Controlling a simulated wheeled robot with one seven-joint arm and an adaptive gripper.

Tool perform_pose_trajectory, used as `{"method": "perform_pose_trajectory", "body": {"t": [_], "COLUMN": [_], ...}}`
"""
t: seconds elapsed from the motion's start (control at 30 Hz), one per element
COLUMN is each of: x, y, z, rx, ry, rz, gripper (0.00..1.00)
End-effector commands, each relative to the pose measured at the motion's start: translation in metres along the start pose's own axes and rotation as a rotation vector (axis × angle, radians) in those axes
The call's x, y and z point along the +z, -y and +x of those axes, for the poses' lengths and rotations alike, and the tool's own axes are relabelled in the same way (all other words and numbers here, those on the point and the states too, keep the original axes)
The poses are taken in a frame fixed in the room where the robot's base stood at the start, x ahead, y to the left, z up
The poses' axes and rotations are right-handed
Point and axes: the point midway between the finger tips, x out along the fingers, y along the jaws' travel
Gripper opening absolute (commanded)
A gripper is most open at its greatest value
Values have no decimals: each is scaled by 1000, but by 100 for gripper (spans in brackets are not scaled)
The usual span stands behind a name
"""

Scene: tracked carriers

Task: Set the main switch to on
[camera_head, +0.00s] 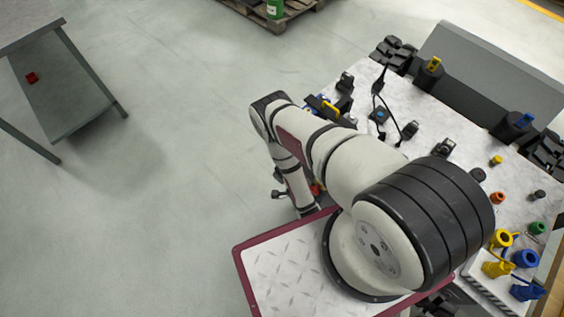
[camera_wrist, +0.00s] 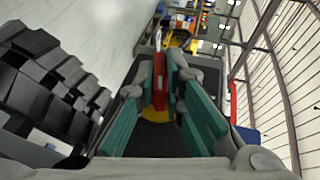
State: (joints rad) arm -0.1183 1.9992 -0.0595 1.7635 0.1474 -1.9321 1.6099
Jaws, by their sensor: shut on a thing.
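The main switch shows in the wrist view as a narrow red handle (camera_wrist: 160,85) in front of a yellow round plate (camera_wrist: 155,115) on a dark housing. My gripper (camera_wrist: 164,80), with teal inner faces on its fingers, is shut on the red handle, one fingertip at each side of it. The handle looks upright in this view. Its on and off marks cannot be read. In the head view my arm covers much of the area around the gripper, and I cannot make out the switch there.
A light worktop (camera_head: 350,105) with black fixtures, a cable and coloured parts lies at the right. A stack of dark blocks (camera_wrist: 45,75) is close at left in the wrist view. A grey table (camera_head: 75,90) stands far left; the floor (camera_head: 180,170) between is clear.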

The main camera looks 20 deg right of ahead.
Motion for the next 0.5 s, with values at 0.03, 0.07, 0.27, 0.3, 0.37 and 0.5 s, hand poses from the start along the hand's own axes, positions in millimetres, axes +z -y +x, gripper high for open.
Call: {"method": "perform_pose_trajectory", "body": {"t": [0.03, 0.07, 0.27, 0.3, 0.37, 0.5], "x": [-1, -1, 0, 0, 0, 0], "y": [1, 1, 0, 0, 0, 1], "z": [1, 1, 1, 1, 1, 0], "rx": [-2, -2, -1, -1, 0, 0], "ry": [-1, -1, -1, 0, 0, 0], "rz": [0, 0, 0, 0, 0, 0], "gripper": [0, 0, 30, 30, 30, 30]}}
